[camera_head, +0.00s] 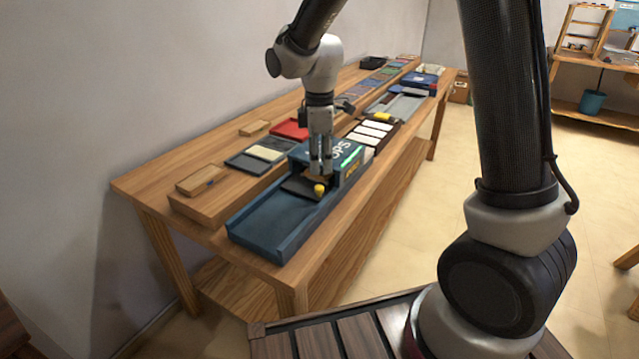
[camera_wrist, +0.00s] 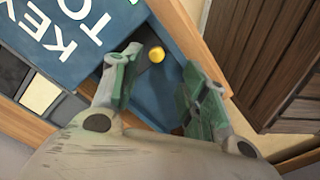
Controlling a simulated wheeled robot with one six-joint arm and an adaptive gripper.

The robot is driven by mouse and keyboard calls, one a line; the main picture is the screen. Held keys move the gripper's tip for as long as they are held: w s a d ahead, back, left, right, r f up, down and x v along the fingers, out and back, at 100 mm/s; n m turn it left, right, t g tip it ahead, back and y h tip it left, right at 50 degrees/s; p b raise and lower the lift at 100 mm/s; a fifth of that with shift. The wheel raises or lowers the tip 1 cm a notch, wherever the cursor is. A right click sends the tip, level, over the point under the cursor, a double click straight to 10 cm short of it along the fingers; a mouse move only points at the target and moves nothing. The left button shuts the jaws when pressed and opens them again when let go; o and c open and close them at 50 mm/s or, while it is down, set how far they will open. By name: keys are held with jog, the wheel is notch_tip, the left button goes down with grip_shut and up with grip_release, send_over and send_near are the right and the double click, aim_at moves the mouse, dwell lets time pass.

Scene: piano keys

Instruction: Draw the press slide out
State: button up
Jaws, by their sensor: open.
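The blue press (camera_head: 345,153) stands on the wooden bench with white lettering on its top; the lettered top also fills the upper left of the wrist view (camera_wrist: 80,45). Its dark slide plate (camera_head: 298,187) shows at the mouth of the press, with a yellow knob (camera_head: 319,189). A long blue open channel (camera_head: 268,222) runs from the press toward the bench's near end, empty in front of the plate. My gripper (camera_head: 320,172) points down over the plate, close to the knob. In the wrist view the yellow knob (camera_wrist: 157,54) shows between and beyond my open fingers; contact is not visible.
Behind the press lie a dark tray with a pale block (camera_head: 264,153), a red tray (camera_head: 290,129) and a small wooden box (camera_head: 201,180). A row of white keys (camera_head: 370,133) lies beyond the press. The bench's front edge runs close beside the channel.

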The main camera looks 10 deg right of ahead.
aim_at(319, 187)
jog(key=shift+w+a+n, duration=0.15)
jog(key=shift+w+n, duration=0.1)
jog(key=shift+n, duration=0.65)
jog(key=shift+f, duration=0.35)
notch_tip(319, 187, down, 7)
jog(key=shift+f, duration=0.1)
grip_shut()
